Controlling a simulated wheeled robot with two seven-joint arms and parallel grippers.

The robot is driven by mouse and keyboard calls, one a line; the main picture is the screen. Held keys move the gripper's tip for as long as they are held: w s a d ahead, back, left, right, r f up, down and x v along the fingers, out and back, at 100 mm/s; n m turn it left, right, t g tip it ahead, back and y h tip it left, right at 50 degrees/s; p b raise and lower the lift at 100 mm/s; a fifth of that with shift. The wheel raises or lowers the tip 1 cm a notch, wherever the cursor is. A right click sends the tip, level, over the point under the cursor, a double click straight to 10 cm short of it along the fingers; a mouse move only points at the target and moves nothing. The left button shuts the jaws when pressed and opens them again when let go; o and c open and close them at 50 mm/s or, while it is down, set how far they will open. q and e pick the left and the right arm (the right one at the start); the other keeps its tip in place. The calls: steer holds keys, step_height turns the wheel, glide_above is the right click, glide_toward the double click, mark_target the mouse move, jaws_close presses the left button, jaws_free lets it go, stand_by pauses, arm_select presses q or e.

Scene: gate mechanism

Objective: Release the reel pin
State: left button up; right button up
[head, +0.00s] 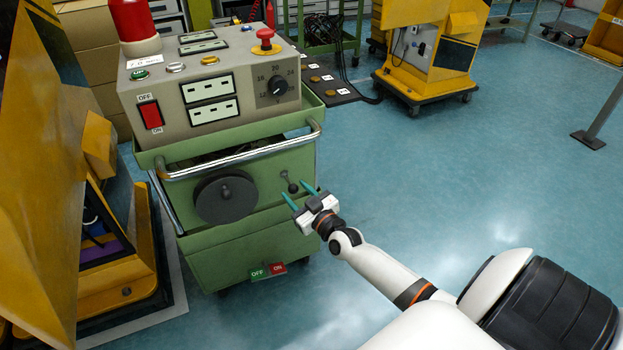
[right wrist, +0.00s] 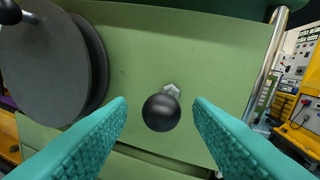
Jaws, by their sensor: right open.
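The reel pin shows in the head view as a small dark knob (head: 292,187) on the green cart's front, to the right of the dark round reel (head: 226,197). In the right wrist view the black ball knob (right wrist: 161,112) sits in front of a small metal fitting on the green panel. The reel (right wrist: 50,60) is at the upper left there. My right gripper (head: 302,195) has teal fingers and is open. In the right wrist view its fingers (right wrist: 160,115) stand on either side of the knob, with gaps on both sides. My left gripper is not in view.
The green cart (head: 245,245) carries a control box (head: 215,85) and a metal handle bar (head: 240,157) above the reel. Yellow machines stand at the left (head: 45,180) and back right (head: 430,55).

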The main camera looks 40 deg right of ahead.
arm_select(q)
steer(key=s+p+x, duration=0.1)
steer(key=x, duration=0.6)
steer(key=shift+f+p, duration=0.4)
arm_select(e)
steer(key=s, duration=1)
steer(key=shift+a, duration=0.2)
